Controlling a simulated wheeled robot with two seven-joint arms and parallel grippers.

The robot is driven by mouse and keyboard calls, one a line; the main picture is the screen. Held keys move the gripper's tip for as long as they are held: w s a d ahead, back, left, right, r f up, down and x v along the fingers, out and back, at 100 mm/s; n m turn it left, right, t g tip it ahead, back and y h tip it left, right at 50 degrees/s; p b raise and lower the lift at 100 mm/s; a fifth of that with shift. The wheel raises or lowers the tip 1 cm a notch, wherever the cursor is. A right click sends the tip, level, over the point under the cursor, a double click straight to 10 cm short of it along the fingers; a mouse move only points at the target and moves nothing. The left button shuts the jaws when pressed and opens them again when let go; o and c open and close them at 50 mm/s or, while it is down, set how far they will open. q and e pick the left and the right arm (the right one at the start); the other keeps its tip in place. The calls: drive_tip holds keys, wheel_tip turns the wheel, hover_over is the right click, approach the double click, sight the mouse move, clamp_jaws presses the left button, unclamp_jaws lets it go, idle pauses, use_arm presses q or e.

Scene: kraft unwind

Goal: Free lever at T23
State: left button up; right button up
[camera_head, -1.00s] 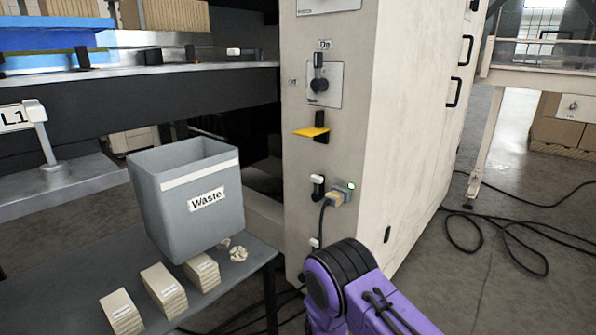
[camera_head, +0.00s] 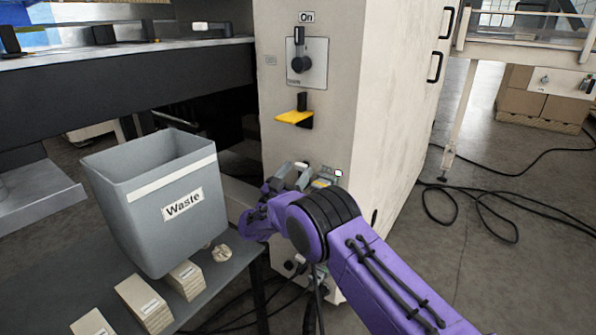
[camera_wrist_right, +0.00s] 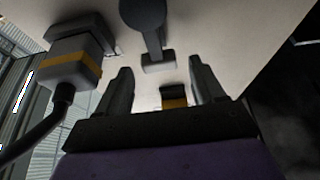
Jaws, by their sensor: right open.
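My right gripper (camera_head: 292,172) is raised against the front of the pale cabinet, left of a grey plug (camera_head: 325,180) with a yellow band. In the right wrist view its two dark fingers (camera_wrist_right: 162,88) are open with nothing clasped. A small dark and yellow part (camera_wrist_right: 174,98) shows farther off between the fingers. No T23 label is readable. My left gripper is out of view.
A grey Waste bin (camera_head: 150,225) stands left on a dark table (camera_head: 215,290) with cardboard stacks. Black cables (camera_head: 480,200) lie on the floor at right.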

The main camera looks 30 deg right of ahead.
drive_tip(key=shift+x, duration=1)
clamp_jaws()
